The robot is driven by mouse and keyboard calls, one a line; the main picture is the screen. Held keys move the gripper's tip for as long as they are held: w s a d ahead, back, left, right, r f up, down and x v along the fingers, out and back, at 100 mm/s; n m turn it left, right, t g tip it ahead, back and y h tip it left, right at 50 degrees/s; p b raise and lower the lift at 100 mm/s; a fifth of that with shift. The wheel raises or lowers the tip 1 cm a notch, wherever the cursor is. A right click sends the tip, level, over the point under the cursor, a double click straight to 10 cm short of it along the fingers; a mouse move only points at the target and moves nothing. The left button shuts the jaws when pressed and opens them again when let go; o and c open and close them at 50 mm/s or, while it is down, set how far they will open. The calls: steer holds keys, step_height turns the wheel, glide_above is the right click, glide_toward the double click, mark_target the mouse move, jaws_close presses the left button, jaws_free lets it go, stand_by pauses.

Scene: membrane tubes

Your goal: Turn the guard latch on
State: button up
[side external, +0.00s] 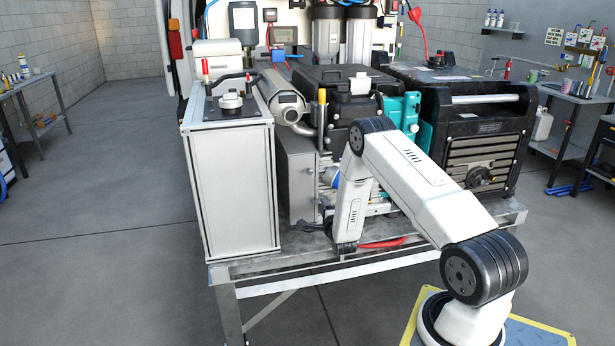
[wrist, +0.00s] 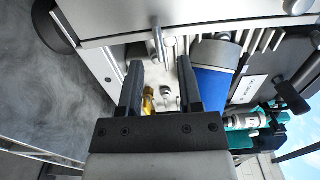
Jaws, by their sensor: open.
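My gripper (wrist: 160,64) is open, its two dark fingers apart with nothing held between them. In the side external view my gripper (side external: 318,226) is low by the front of the bench, at the foot of a grey cabinet, and partly hidden by my arm. In the wrist view a small metal lever (wrist: 158,44) sticks out from the edge of a pale panel just beyond the fingertips. It may be the guard latch, but I cannot tell for sure or read its setting. A brass fitting (wrist: 148,99) shows behind, between the fingers.
A blue cylinder (wrist: 210,90) stands close to the right finger in the wrist view. The grey cabinet (side external: 302,180) and a tall white cabinet (side external: 236,190) stand left of my arm. A black generator (side external: 480,130) is at right. A red hose (side external: 383,243) lies on the bench (side external: 300,258).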

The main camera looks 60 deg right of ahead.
steer(key=shift+v, duration=2.75)
steer(key=w+a+r+n+g+y, duration=0.2)
steer(key=a+r+n+y, duration=0.25)
steer(key=a+n, duration=0.35)
steer(key=w+a+r+n+g+y, duration=0.1)
steer(key=w+a+r+n+y, duration=0.2)
steer(key=a+n+y, duration=0.5)
steer(key=s+a+r+n+g, duration=0.2)
steer(key=s+a+n, duration=0.3)
steer(key=s+a, duration=0.3)
steer(key=s+a+r+n+g, duration=0.3)
steer(key=s+a+n+g, duration=0.2)
steer(key=s+a, duration=0.3)
steer(key=shift+s+r+n, duration=0.15)
steer(key=shift+r+n, duration=0.05)
steer(key=shift+n, duration=0.4)
